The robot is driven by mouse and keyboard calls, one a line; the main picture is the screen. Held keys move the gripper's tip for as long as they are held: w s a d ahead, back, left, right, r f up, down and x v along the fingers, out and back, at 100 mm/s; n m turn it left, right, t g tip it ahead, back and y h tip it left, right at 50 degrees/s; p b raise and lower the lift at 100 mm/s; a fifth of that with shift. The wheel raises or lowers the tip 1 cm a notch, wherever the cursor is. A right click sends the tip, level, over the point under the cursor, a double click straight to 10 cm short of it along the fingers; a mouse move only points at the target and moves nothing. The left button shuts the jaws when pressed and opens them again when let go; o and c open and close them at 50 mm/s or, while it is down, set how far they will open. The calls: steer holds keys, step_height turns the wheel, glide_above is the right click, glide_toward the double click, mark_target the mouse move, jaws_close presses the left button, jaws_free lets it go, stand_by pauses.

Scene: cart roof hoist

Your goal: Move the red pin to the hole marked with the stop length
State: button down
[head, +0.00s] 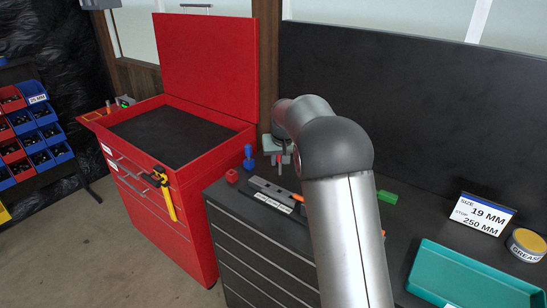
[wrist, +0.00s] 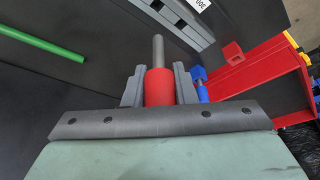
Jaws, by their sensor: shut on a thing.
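The red pin (wrist: 159,87) has a red grip and a grey metal shaft. In the wrist view my gripper (wrist: 159,80) is shut on its red part, with the shaft sticking out beyond the fingers. The dark grey stop rail (wrist: 172,18) with a white label lies ahead of the shaft tip, apart from it in the picture. In the head view the rail (head: 268,190) lies on the dark bench top, its right part hidden behind my arm. My gripper (head: 280,158) is above the bench, partly hidden by my arm. A sign (head: 484,213) reads SIZE 19 MM, STOP 250 MM.
A red block (head: 231,176) and a blue peg (head: 248,158) stand left of the rail. A green bar (head: 387,197), a teal tray (head: 470,282) and a grease tin (head: 526,245) are on the right. An open red tool chest (head: 208,100) adjoins the bench on the left.

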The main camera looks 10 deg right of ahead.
steer(key=b, duration=0.4)
glide_above(278, 187)
steer(key=s, duration=0.1)
steer(key=shift+s+f, duration=0.15)
steer(key=shift+f, duration=2.7)
steer(key=shift+d+f+b, duration=0.1)
steer(key=shift+f+b, duration=1.7)
steer(key=shift+f, duration=0.2)
steer(key=c, duration=1.1)
jaws_free()
steer(key=b+v, duration=0.2)
steer(key=v, duration=1.5)
steer(key=shift+s+r, duration=0.15)
